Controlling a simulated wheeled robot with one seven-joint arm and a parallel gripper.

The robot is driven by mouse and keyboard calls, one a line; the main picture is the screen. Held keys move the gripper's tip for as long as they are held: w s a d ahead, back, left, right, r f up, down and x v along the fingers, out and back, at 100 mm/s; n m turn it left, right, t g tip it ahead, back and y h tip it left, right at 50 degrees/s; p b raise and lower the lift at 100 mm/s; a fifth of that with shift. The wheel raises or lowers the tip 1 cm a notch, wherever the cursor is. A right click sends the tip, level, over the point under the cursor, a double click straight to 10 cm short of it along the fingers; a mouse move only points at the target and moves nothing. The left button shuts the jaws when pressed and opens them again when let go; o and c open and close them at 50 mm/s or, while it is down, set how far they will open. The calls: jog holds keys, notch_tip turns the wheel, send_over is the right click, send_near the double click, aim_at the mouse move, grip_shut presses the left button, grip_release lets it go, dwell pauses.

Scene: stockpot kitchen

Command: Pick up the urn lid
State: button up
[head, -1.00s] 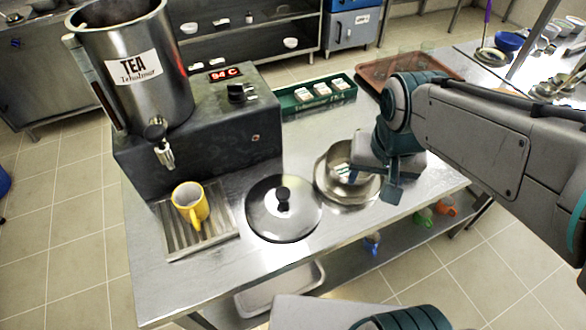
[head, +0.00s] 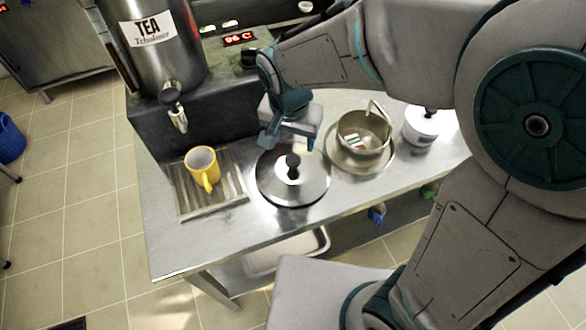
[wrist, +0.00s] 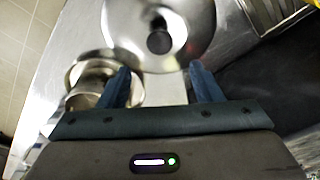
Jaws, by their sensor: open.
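The urn lid (head: 293,186) is a round silver disc with a black knob and lies on the steel counter in front of the tea urn (head: 165,50). It also shows in the wrist view (wrist: 158,22), just beyond the fingertips, with its dark knob roughly centred between them. My gripper (head: 287,140) is over the counter at the lid's back edge. In the wrist view my gripper (wrist: 160,80) is open, with nothing between its two fingers. It appears apart from the lid's knob.
A steel pot (head: 364,135) with packets inside stands on a round plate right of the lid. A white lidded container (head: 421,125) is farther right. A yellow mug (head: 202,168) stands on the drip tray (head: 222,202) at left. The counter's front strip is clear.

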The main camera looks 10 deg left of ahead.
aim_at(293, 159)
jog(key=f, duration=0.3)
jog(key=shift+w+f, duration=0.1)
jog(key=shift+w, duration=0.1)
jog(key=f, duration=0.4)
jog(key=shift+s+p, duration=0.2)
jog(key=shift+p, duration=0.1)
jog(key=shift+w+f, duration=0.15)
jog(key=shift+f, duration=0.5)
jog(key=c, duration=1.2)
jog(key=shift+r, duration=0.15)
